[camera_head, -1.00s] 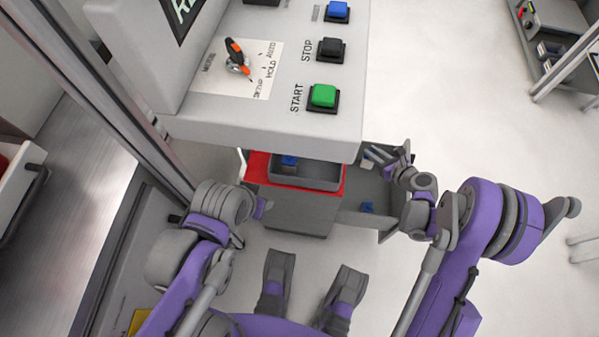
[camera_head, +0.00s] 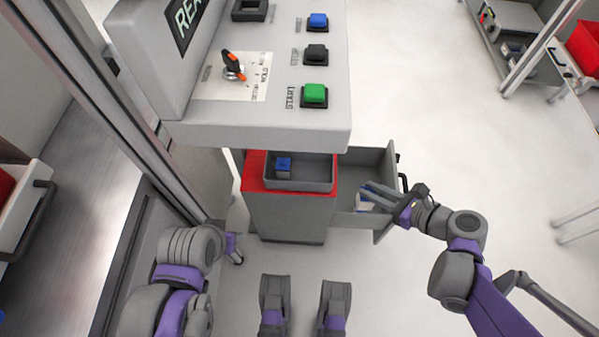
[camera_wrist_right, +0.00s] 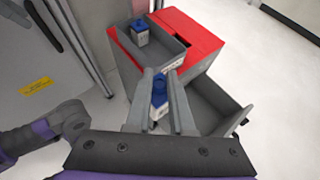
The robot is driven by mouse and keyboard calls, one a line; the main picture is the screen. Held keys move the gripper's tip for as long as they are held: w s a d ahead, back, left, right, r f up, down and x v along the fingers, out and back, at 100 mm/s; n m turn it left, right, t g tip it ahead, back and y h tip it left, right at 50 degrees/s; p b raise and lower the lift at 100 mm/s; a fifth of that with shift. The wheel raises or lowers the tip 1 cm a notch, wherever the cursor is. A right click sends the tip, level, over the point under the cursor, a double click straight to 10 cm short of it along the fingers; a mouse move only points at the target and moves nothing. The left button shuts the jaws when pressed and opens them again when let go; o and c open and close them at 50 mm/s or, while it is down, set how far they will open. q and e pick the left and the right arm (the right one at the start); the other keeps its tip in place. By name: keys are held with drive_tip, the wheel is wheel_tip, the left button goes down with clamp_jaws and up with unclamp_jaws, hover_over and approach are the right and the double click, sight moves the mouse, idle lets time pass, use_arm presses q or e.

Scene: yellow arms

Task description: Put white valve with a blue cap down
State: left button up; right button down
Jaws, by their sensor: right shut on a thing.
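My right gripper (camera_head: 376,196) is shut on a white valve with a blue cap. A second blue-capped valve (camera_head: 284,165) stands in a grey tray (camera_head: 301,186) on the red-topped cabinet (camera_head: 254,180). My left gripper (camera_head: 238,256) hangs low left of the cabinet; its jaws are unclear.
A metal frame post (camera_head: 130,110) stands at left. The floor (camera_head: 430,90) right of the drawer is clear. Shelving (camera_head: 520,60) stands at far right.

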drive_tip(key=w+a+b, duration=0.2)
drive_tip(key=w+a, duration=0.9)
drive_tip(key=a, duration=0.2)
drive_tip(key=shift+w+f+b, duration=0.15)
drive_tip(key=shift+f+b, duration=0.55)
drive_tip(key=shift+f, duration=1.1)
drive_tip(key=shift+w+f+b, duration=0.15)
drive_tip(key=shift+f+b, duration=0.55)
drive_tip(key=shift+f, duration=1.05)
drive_tip(key=shift+f, duration=0.15)
drive_tip(key=c, duration=0.8)
unclamp_jaws()
